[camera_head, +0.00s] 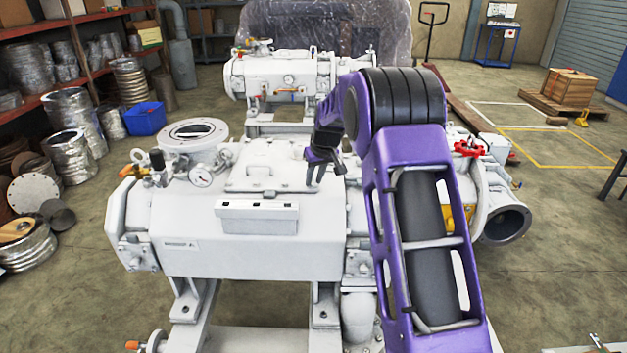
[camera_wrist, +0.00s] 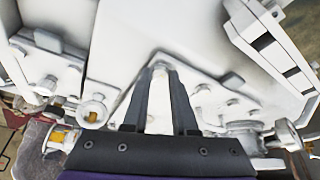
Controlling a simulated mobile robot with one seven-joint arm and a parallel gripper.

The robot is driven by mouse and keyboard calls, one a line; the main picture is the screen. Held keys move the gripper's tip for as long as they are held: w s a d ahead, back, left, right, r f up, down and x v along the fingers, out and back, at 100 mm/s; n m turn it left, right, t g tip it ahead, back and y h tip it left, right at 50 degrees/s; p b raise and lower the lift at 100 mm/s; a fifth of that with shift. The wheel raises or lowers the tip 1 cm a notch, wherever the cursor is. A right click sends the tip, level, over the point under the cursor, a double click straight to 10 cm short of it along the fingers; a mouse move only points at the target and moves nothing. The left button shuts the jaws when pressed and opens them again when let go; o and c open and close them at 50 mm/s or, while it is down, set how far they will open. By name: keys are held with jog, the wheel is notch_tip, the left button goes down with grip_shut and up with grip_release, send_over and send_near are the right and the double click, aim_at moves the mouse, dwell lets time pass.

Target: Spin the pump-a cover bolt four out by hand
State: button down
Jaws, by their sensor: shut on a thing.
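The white pump labelled A (camera_head: 180,262) fills the middle of the head view. Its square cover plate (camera_head: 262,180), with a handle on it, lies on top. My gripper (camera_head: 317,181) points down at the right side of this cover. In the wrist view a corner of the cover comes between the two dark fingers of my gripper (camera_wrist: 161,70). The fingertips are close together around a small pale bolt (camera_wrist: 160,66) at that corner. The fingers hide much of the bolt, and its thread cannot be seen.
A white box with dark slots (camera_head: 256,217) sits on the pump's front edge, also in the wrist view (camera_wrist: 268,42). A round flange (camera_head: 195,132) and gauge (camera_head: 201,176) stand left of the cover. A second pump (camera_head: 280,75) stands behind.

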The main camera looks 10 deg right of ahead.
jog(key=n, duration=0.2)
jog(key=n+g+y+p, duration=0.1)
jog(key=n, duration=0.1)
jog(key=n+y, duration=0.1)
jog(key=n, duration=0.1)
jog(key=shift+w+d+p, duration=0.15)
jog(key=shift+d+p, duration=0.15)
jog(key=shift+p, duration=0.05)
jog(key=n+g+p, duration=0.1)
jog(key=n, duration=0.1)
jog(key=n+g+y+p, duration=0.1)
jog(key=n, duration=0.2)
jog(key=shift+w+p, duration=0.15)
jog(key=shift+p, duration=0.2)
jog(key=shift+d+f+n+p, duration=0.15)
jog(key=shift+n+p, duration=0.25)
jog(key=shift+n, duration=0.4)
jog(key=shift+g, duration=0.3)
jog(key=c, duration=0.7)
grip_release()
jog(key=shift+w, duration=0.1)
jog(key=p+v, duration=0.2)
jog(key=v, duration=1.5)
jog(key=shift+d, duration=0.15)
